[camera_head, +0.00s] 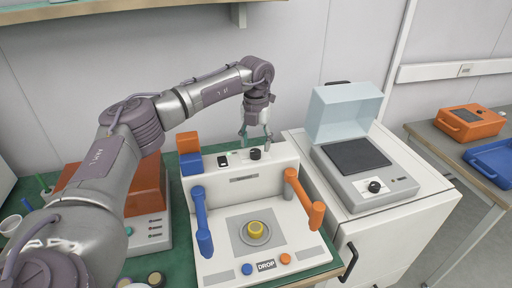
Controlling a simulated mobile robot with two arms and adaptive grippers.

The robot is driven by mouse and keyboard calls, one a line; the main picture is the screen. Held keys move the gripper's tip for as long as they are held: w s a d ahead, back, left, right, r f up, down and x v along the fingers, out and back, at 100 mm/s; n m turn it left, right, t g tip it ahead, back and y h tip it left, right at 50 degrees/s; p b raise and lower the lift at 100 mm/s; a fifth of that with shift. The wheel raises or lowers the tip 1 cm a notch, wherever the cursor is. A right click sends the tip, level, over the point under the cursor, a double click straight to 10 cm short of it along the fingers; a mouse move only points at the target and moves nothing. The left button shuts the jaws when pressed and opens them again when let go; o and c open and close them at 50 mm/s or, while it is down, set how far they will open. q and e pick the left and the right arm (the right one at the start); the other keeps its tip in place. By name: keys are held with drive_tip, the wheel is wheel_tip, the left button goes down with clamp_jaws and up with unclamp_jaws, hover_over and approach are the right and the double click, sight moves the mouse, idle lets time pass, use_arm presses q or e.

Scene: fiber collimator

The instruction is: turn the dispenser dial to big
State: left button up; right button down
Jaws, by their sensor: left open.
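The white dispenser (207,268) stands on the green-topped bench, with a "DROP" label on its front. A small black dial (255,154) sits on its raised back ledge, beside a small black-and-white switch or display (223,161). My left gripper (256,140) points down just above and around the dial, its fingers open and apart. I cannot tell whether a finger touches the dial. The dial's setting is too small to read. My right gripper is not in view.
A shelf (120,18) hangs above.

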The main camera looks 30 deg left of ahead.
sight(255, 154)
use_arm(q)
drive_tip(key=shift+s+f, duration=0.1)
drive_tip(key=shift+f, duration=1.3)
drive_tip(key=shift+c, duration=0.2)
drive_tip(key=c, duration=0.5)
clamp_jaws()
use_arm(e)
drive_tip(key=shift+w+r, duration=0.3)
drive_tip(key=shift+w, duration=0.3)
